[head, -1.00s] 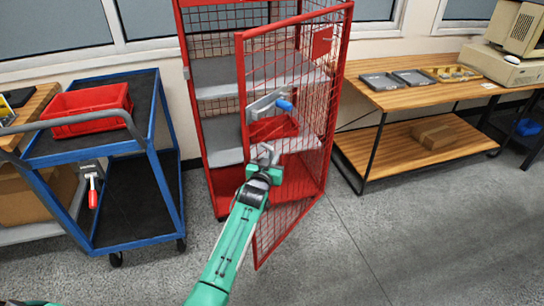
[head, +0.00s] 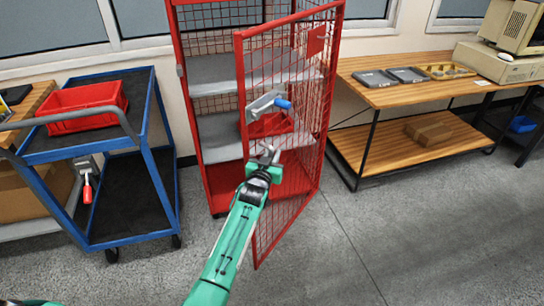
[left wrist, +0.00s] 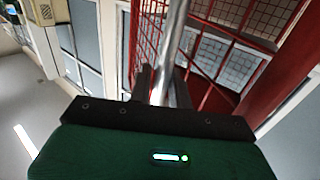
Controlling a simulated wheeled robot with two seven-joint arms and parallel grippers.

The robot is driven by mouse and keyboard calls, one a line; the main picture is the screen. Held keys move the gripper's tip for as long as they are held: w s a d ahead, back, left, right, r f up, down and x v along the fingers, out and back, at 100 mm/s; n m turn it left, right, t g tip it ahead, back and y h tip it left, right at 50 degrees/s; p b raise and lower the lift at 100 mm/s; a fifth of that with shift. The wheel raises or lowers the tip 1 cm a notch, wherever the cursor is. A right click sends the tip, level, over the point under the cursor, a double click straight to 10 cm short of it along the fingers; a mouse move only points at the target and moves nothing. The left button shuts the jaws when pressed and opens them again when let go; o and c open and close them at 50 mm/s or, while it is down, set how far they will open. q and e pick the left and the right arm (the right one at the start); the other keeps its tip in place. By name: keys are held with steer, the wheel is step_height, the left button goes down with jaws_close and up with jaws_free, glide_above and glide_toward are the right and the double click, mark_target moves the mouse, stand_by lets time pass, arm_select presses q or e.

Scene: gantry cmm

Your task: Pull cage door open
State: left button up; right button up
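The red mesh cage door (head: 290,165) stands swung out toward me from the red cage (head: 188,120), its hinge side at the right and its free edge at the left. My left gripper (head: 268,155) is at the door's lower middle near the free edge. In the left wrist view, a round silver bar, which looks like the door handle (left wrist: 172,50), runs between the dark fingers of the left gripper (left wrist: 161,85), which sit close on both sides of it. The exact contact is partly hidden. My right gripper is not in view.
Grey shelves (head: 215,75) show inside the cage. A blue cart (head: 150,170) with a red bin (head: 85,105) stands left; a wooden bench (head: 400,95) stands right. Floor in front is clear.

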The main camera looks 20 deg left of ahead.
arm_select(q)
steer(key=s, duration=1.3)
steer(key=shift+s, duration=0.4)
